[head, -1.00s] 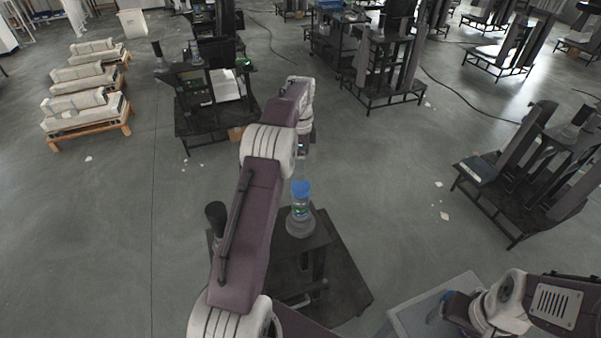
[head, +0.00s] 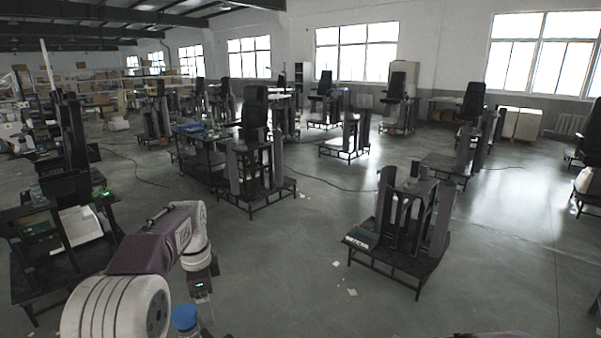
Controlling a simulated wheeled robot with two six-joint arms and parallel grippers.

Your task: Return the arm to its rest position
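My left arm comes in from the lower left, white and purple, with its wrist bent downward. My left gripper (head: 203,297) hangs at the lower edge of the head view. Its fingers are small and dark, and I cannot tell whether they are open or shut. A bottle with a blue cap (head: 185,318) is just below and left of the gripper. Only its top shows, and I cannot tell whether the gripper touches it.
A dark lift-column stand (head: 400,235) stands on the floor at centre right. Another black stand (head: 70,235) with a white box is at the left, near my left arm. More columns fill the back.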

